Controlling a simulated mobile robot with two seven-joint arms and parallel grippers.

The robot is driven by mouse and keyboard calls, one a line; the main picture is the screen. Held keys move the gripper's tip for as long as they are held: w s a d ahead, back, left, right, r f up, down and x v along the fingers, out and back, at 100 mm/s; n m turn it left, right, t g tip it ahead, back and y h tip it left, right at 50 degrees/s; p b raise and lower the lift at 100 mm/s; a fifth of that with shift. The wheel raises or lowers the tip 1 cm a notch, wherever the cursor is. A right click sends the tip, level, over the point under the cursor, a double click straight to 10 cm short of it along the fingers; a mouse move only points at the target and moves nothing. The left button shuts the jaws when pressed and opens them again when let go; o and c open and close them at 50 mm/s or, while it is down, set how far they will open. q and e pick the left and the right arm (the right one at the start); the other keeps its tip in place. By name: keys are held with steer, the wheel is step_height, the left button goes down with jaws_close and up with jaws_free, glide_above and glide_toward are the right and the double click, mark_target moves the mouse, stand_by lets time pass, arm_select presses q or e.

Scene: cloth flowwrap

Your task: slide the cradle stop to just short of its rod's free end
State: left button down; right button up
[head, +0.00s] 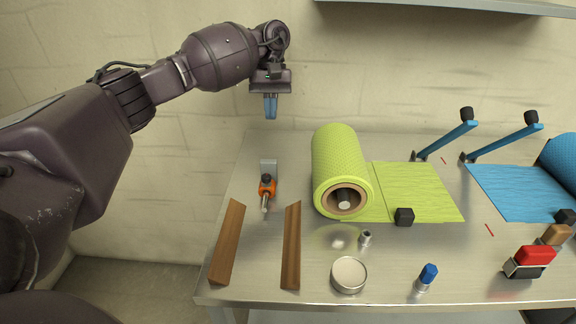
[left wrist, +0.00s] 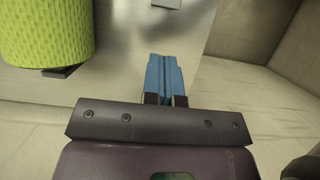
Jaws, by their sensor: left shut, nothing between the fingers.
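An orange collar with a dark knob (head: 267,185), which looks like the cradle stop, sits around a short metal rod (head: 265,205) on the left part of the bench. A grey block (head: 268,167) stands behind it, and the rod's free end points toward the front edge. My left gripper (head: 271,107) has blue fingers, shut and empty, and is up behind the bench's back edge, well apart from the collar. The shut fingers also show in the left wrist view (left wrist: 164,72). The collar cannot be made out there. My right gripper is not in view.
Two wooden bars (head: 227,243) (head: 291,246) lie in front. A round tin (head: 348,275) is near the front.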

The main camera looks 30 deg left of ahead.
mark_target(267, 189)
arm_select(q)
steer(key=x, duration=1.1)
steer(key=shift+w+f+p, duration=0.25)
steer(key=shift+f+p, duration=0.1)
steer(key=shift+f, duration=0.05)
steer(key=s, duration=0.1)
steer(key=d+p, duration=0.1)
steer(key=s, duration=0.1)
steer(key=shift+s+d+r, duration=0.25)
steer(key=shift+s+r, duration=0.1)
steer(key=shift+s+d, duration=0.15)
steer(key=shift+s, duration=0.05)
steer(key=shift+d+f, duration=0.1)
steer(key=shift+f, duration=0.15)
steer(key=shift+s, duration=0.1)
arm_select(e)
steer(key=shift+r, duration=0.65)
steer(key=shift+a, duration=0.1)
